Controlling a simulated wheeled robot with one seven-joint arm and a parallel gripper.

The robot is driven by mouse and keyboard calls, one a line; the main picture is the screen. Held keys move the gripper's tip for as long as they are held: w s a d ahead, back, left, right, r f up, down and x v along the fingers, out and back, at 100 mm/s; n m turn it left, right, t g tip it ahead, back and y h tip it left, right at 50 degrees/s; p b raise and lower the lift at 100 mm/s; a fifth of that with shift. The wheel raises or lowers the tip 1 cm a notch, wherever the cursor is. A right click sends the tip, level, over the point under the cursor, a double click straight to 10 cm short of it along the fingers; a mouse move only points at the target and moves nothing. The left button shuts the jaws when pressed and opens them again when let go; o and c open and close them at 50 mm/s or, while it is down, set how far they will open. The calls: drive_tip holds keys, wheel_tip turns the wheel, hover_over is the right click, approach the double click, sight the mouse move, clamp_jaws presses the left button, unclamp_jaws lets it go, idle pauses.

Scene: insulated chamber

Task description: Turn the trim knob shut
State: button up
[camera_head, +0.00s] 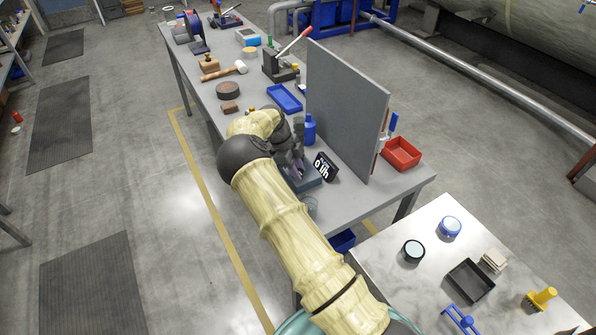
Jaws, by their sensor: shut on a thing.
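My arm reaches over the long grey workbench (345,208). My gripper (297,170) points down at a small grey-blue unit (312,184) near the bench's front end. A black display (325,167) with white characters stands tilted at the unit's right side; I cannot read the text surely. My gripper is shut at the top of this unit, where the trim knob appears to be. The fingers and wrist hide the knob, so its angle does not show.
A grey upright panel (345,110) stands close to the right of my gripper. A blue bottle (310,130) is just behind it, and a blue tray (284,98) lies farther back. A clear cup (310,206) stands in front. A red bin (401,153) sits beyond the panel.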

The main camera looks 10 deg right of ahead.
drive_tip(key=shift+a, duration=0.15)
drive_tip(key=o, duration=1)
drive_tip(key=shift+w, duration=0.1)
drive_tip(key=b+v, duration=0.2)
drive_tip(key=v, duration=1.5)
drive_tip(key=shift+w+a+r, duration=0.1)
